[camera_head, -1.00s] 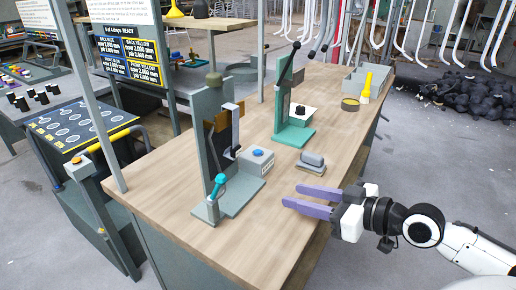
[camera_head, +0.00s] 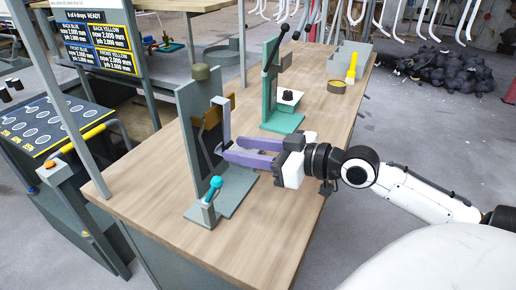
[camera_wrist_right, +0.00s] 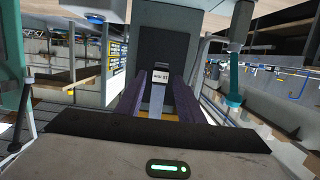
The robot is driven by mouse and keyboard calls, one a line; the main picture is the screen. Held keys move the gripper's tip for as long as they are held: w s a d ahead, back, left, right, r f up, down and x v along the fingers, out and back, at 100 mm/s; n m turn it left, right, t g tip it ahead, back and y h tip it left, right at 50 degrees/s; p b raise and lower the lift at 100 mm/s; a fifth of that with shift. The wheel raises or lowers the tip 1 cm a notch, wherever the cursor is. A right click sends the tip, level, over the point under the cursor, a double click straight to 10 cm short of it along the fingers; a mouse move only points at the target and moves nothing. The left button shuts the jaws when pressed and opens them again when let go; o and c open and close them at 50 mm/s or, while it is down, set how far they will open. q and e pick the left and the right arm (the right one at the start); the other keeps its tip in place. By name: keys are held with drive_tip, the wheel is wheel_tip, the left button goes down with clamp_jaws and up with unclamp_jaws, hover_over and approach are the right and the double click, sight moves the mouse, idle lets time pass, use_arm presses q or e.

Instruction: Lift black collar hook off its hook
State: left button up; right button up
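A grey upright stand (camera_head: 190,130) on the wooden bench carries a pale grey vertical bar (camera_head: 222,118) and a brown plate (camera_head: 208,118). I cannot clearly make out the black collar hook; a small dark part shows at the bar's lower end, by the fingertips. My right gripper (camera_head: 230,149) reaches in from the right, its two purple fingers apart at the bar's lower end. In the right wrist view, the fingers (camera_wrist_right: 161,85) lie either side of a small grey labelled block (camera_wrist_right: 161,76), before a dark panel. Contact cannot be told. My left gripper is out of view.
A turquoise-handled lever (camera_head: 213,187) stands at the stand's front base. A green press stand (camera_head: 280,110) is behind my gripper. A yellow torch-like object (camera_head: 351,66) and grey bins (camera_head: 350,55) stand farther back. The bench's near right part is clear.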

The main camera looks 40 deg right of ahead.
drive_tip(key=shift+x, duration=0.8)
drive_tip(key=shift+w+a, duration=0.1)
drive_tip(key=shift+w, duration=0.05)
drive_tip(key=shift+c, duration=0.8)
clamp_jaws()
use_arm(q)
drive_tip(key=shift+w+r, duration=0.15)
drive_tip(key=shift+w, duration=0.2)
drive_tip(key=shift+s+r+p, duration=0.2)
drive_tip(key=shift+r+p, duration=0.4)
drive_tip(key=shift+p, duration=0.15)
use_arm(e)
drive_tip(key=shift+r, duration=0.7)
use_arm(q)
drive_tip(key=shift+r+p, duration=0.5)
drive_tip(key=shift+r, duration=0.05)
use_arm(e)
drive_tip(key=shift+r, duration=0.45)
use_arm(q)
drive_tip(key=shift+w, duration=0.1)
use_arm(e)
drive_tip(key=shift+f+v, duration=0.15)
drive_tip(key=shift+v, duration=0.55)
drive_tip(key=shift+f+v, duration=0.1)
drive_tip(key=shift+v, duration=0.6)
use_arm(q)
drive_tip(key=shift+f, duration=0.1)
